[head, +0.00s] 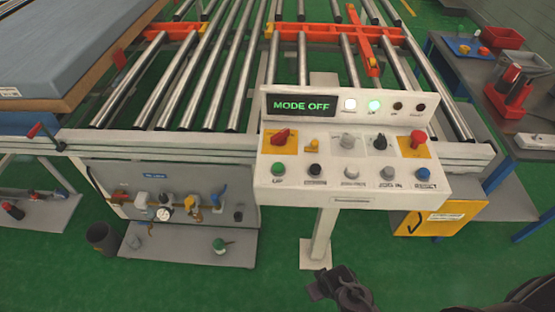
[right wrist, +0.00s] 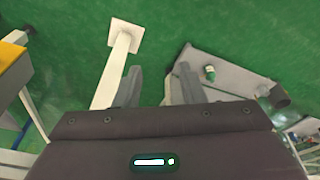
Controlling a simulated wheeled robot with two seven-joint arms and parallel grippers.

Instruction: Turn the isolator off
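The control panel (head: 352,185) stands on a white post in the middle of the head view. A red rotary knob on a yellow plate (head: 281,136), which looks like the isolator, sits at its upper left; its label is not readable. The panel display (head: 301,105) reads MODE OFF. My right gripper (head: 322,287) is low in front of the panel, well below the knob and apart from it. In the right wrist view its two fingers (right wrist: 156,88) are spread with nothing between them. My left gripper is not in view.
A red mushroom button (head: 417,140) and several other knobs and buttons share the panel. Behind is a roller conveyor (head: 215,75). A yellow box (head: 440,215) stands at right, a valve shelf (head: 190,245) at left. Green floor in front is clear.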

